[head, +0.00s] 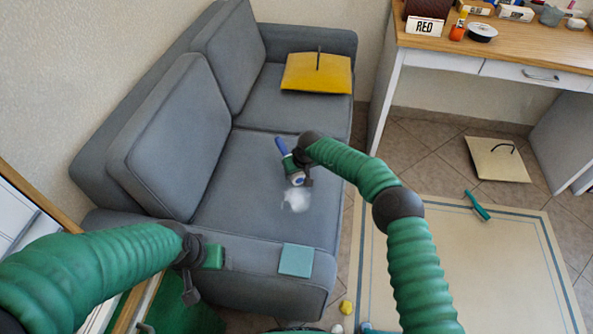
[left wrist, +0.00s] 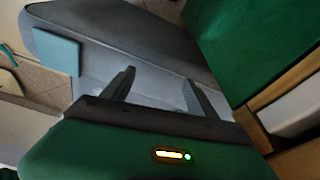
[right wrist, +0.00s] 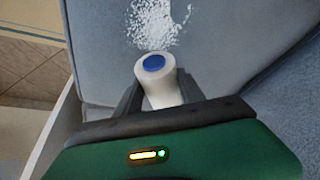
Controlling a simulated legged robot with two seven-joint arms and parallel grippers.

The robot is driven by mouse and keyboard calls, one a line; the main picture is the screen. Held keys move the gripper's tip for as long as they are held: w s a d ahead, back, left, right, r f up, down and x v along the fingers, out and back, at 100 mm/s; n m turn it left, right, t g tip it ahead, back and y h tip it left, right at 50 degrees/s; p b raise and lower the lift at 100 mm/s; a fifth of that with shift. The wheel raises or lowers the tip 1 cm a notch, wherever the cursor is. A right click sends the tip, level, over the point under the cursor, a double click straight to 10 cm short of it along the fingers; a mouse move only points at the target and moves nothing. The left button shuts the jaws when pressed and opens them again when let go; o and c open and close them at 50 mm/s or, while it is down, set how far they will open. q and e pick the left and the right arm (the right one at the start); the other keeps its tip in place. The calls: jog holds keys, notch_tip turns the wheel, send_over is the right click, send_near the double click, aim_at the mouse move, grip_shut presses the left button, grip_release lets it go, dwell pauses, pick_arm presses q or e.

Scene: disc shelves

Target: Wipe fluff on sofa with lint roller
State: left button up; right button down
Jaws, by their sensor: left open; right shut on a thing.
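The grey sofa (head: 262,170) stands against the wall in the head view. White fluff (head: 296,200) lies on its near seat cushion, and it also shows in the right wrist view (right wrist: 155,22). My right gripper (head: 300,172) is shut on the lint roller (head: 284,150), which has a blue handle and a white roll. In the right wrist view the roll (right wrist: 160,88) with its blue end cap sits between the fingers, just short of the fluff. Whether it touches the seat I cannot tell. My left gripper (left wrist: 158,92) is open and empty near the sofa's near arm.
A teal square (head: 296,260) lies on the near armrest. A desk (head: 490,50) with several small items stands at the right. A beige rug (head: 480,270) and a green object (head: 477,206) are on the floor.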

jog(key=shift+w+f, duration=0.15)
jog(key=shift+f, duration=0.2)
jog(key=b, duration=0.4)
send_over(295, 190)
jog(key=f, duration=0.5)
jog(key=shift+s+d+f, duration=0.2)
jog(key=shift+s+f, duration=0.05)
jog(key=shift+s, duration=0.1)
jog(key=shift+f+b, duration=0.7)
jog(key=shift+s+d+f+b, duration=0.1)
jog(key=shift+s+f+b, duration=0.25)
jog(key=shift+f+b, duration=0.55)
